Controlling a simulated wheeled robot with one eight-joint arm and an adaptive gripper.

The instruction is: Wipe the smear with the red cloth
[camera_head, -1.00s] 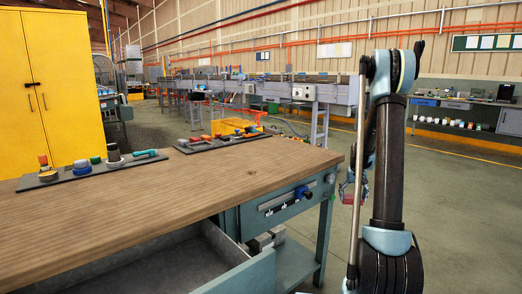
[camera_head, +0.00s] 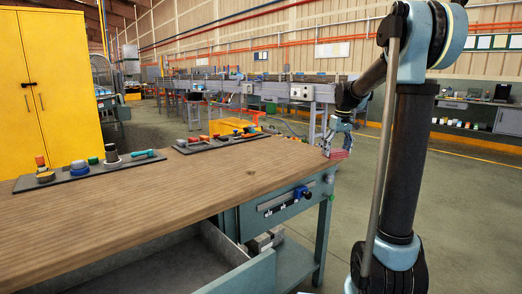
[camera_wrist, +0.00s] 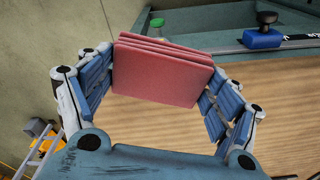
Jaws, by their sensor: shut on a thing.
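The red cloth is a folded, layered pad. It shows in the wrist view (camera_wrist: 165,72) between blue-padded fingers, and in the head view (camera_head: 341,154) as a small pinkish patch. My gripper (camera_head: 339,146) is shut on it, near the far right corner of the wooden workbench (camera_head: 170,208). The cloth appears held above the bench level; whether it touches the top cannot be told. A small faint dark spot (camera_head: 250,168) shows on the wood toward the far right; I cannot tell if it is the smear or a knot.
A dark tool mat (camera_head: 70,181) with pots and a teal-handled tool lies at the left back edge. A second mat (camera_head: 219,142) with orange tools lies farther right. An open drawer (camera_head: 235,270) juts out in front. The middle of the benchtop is clear.

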